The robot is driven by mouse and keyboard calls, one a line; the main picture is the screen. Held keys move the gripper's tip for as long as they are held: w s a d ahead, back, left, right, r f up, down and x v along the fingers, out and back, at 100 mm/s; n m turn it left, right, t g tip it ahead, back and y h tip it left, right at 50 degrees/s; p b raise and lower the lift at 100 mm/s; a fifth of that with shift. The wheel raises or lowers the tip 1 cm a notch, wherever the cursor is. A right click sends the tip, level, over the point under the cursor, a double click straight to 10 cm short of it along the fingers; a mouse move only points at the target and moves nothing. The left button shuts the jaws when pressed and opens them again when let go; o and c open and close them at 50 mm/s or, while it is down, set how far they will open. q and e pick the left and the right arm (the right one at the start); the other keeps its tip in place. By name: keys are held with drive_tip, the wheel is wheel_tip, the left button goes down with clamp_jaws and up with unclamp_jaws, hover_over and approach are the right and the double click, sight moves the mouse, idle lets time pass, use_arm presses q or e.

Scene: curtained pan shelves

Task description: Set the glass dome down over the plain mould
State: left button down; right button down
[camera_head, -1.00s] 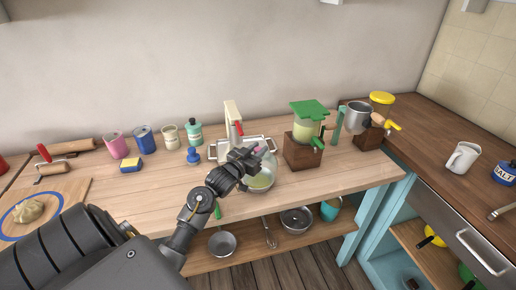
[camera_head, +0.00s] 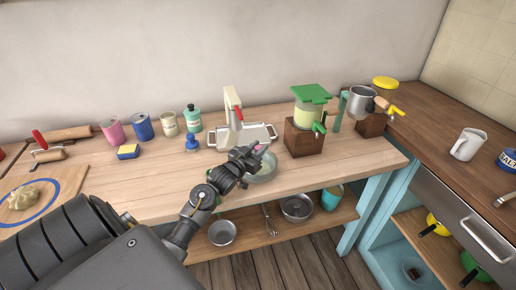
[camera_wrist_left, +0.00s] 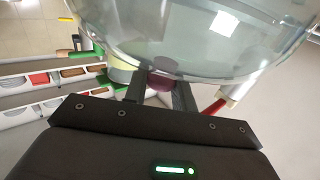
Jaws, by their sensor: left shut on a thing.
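The clear glass dome (camera_head: 264,171) hangs under my left gripper (camera_head: 257,154), over the front part of the wooden counter. In the left wrist view the dome (camera_wrist_left: 200,35) fills the upper middle, and my left gripper (camera_wrist_left: 160,92) is shut on its purple knob (camera_wrist_left: 160,80). Whether the dome's rim touches the counter I cannot tell. I cannot pick out the plain mould for certain; the gripper and dome hide part of the counter there. A pale lumpy piece (camera_head: 36,195) lies inside a blue ring on the board at the left. My right gripper is not in view.
Behind the dome stand a metal tray (camera_head: 268,133) and a cream press with a red handle (camera_head: 232,112). A green-lidded dispenser on a wooden block (camera_head: 303,139) stands to the right. The counter between sponge and dome is clear.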

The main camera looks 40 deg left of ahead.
use_arm(q)
drive_tip(key=shift+f, duration=0.25)
drive_tip(key=c, duration=1.1)
unclamp_jaws()
drive_tip(key=shift+o, duration=0.2)
drive_tip(key=c, duration=0.4)
drive_tip(key=shift+s, duration=0.15)
drive_tip(key=shift+s+d+p, duration=0.15)
drive_tip(key=shift+s+p, duration=0.65)
drive_tip(key=shift+s, duration=0.65)
drive_tip(key=shift+s+p, duration=0.35)
drive_tip(key=shift+p, duration=0.05)
